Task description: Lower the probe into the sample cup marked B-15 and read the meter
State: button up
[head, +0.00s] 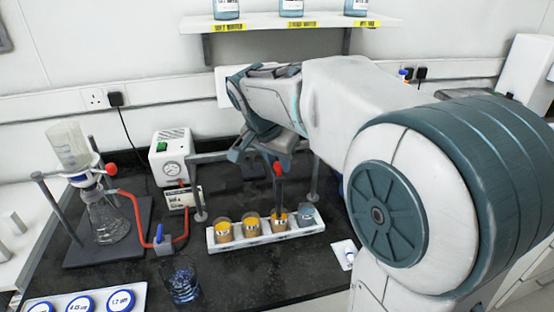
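A white rack (262,238) on the black bench holds a short row of cups. Three cups hold orange-yellow contents: the left cup (223,231), the second cup (251,225) and the third cup (278,222). The right cup (306,214) looks grey-blue. Their markings are too small to read, so I cannot tell which is B-15. A dark upright probe (279,192) with a red top stands over the third cup; its lower end seems to reach the cup's mouth.
A flask (108,218) with red tubing stands left. A glass beaker (183,281) and blue-ringed discs (80,305) are in front. Slim posts (198,190) flank the rack.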

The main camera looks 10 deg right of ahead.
grip_shut()
jog(key=shift+w+r+p, duration=0.1)
jog(key=shift+r+p, duration=1.35)
jog(key=shift+r, duration=1.75)
jog(key=o, duration=0.8)
grip_release()
jog(key=v, duration=1.4)
jog(key=shift+f, duration=0.15)
